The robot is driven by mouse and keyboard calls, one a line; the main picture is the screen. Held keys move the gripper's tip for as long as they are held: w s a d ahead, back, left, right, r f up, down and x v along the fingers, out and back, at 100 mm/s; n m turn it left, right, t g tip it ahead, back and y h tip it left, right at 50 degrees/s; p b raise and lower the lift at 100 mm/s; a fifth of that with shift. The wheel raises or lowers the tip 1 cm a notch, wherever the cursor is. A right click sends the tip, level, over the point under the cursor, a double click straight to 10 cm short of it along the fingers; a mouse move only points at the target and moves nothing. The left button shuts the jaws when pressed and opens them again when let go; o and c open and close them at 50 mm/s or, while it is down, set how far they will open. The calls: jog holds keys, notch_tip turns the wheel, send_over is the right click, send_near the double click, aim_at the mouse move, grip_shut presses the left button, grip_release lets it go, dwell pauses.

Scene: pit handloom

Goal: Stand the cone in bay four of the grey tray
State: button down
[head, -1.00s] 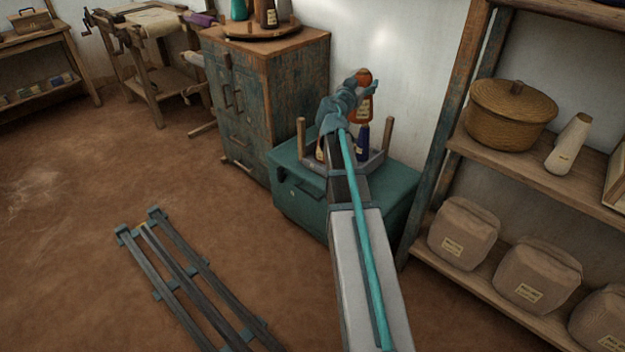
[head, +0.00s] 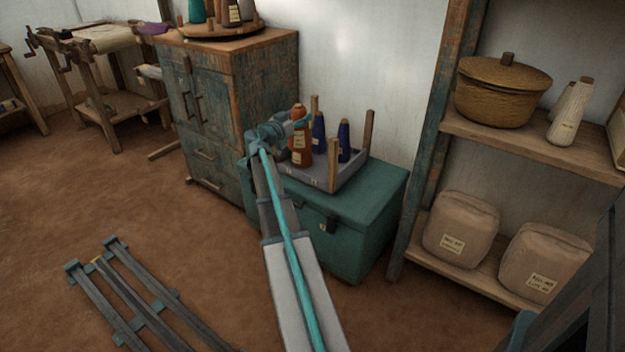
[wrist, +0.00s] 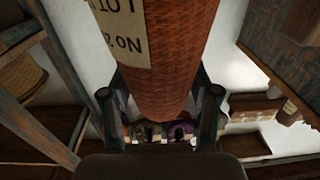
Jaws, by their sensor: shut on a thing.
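My gripper (head: 299,124) is shut on a rust-orange cone (head: 300,143) with a pale label. The cone looks upright at the left part of the grey tray (head: 320,179); I cannot tell whether its base touches the tray floor. In the wrist view the cone (wrist: 175,60) fills the middle, between the two fingers (wrist: 160,105). Two dark blue cones, one behind the orange cone (head: 318,130) and one to its right (head: 343,142), stand in the tray. My arm and the held cone hide the tray's left side and its bay floors.
The tray rests on a green chest (head: 365,215). Wooden posts (head: 367,135) rise at its corners. A worn cabinet (head: 215,110) stands at left with cones on a round turntable (head: 215,32). A shelf with a lidded basket (head: 500,95) stands at right.

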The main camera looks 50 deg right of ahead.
jog(key=s+d+f+m+g+b, duration=0.3)
jog(key=s+d+g+b, duration=0.15)
jog(key=s+d, duration=0.3)
notch_tip(320, 180, down, 10)
jog(key=b, duration=0.4)
jog(key=shift+w+r, duration=0.2)
jog(key=shift+w, duration=0.1)
jog(key=shift+d+f+b, duration=0.1)
jog(key=shift+f+b, duration=0.05)
jog(key=shift+b, duration=0.15)
jog(key=shift+c, duration=1.3)
grip_release()
